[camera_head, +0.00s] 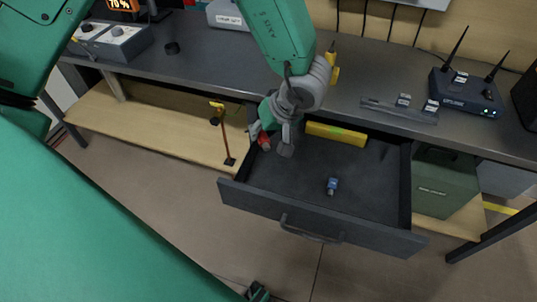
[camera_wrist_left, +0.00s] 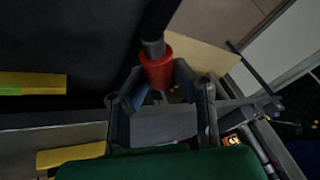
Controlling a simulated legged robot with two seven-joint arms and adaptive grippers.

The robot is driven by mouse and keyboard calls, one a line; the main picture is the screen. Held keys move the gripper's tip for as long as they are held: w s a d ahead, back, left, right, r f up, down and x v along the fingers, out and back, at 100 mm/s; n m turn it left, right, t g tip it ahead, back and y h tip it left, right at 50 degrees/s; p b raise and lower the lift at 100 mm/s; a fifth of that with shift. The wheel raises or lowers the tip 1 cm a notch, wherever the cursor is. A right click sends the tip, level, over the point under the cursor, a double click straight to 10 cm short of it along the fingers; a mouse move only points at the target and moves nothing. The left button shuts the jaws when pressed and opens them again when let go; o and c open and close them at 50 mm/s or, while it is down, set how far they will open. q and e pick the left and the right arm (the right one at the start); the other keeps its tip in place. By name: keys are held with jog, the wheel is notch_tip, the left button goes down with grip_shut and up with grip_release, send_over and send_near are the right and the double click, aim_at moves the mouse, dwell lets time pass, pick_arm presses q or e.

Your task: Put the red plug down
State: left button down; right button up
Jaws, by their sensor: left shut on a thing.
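My left gripper (camera_head: 274,146) is shut on the red plug (camera_head: 264,141), over the left rear part of the open drawer. In the left wrist view the red plug (camera_wrist_left: 157,70) sits between the fingertips of the left gripper (camera_wrist_left: 158,92), with its dark end pointing away. I cannot tell whether the plug touches the drawer. The dark drawer (camera_head: 290,175) is pulled out below the bench. A small blue plug (camera_head: 332,186) lies on its floor.
A yellow level (camera_head: 337,134) lies at the back of the drawer; it shows in the left wrist view (camera_wrist_left: 30,83). The dark bench (camera_head: 380,90) holds a router with antennas (camera_head: 466,92) and a grey switch box (camera_head: 112,40). The drawer's middle and right are mostly clear.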

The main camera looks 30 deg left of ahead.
aim_at(262, 140)
pick_arm(q)
jog(key=shift+a+f, duration=0.2)
jog(key=shift+f, duration=1.05)
jog(key=shift+w+f, duration=0.1)
jog(key=shift+f, duration=0.2)
notch_tip(262, 140, down, 4)
jog(key=shift+d+f+b, duration=0.1)
jog(key=shift+d+b, duration=0.05)
jog(key=shift+b, duration=0.3)
jog(key=shift+d, duration=0.2)
jog(key=c, duration=1.3)
grip_release()
jog(key=shift+d, duration=0.1)
jog(key=shift+c, duration=0.2)
pick_arm(e)
jog(key=shift+s+d+f, duration=0.1)
jog(key=shift+d+f, duration=0.05)
jog(key=shift+f, duration=0.55)
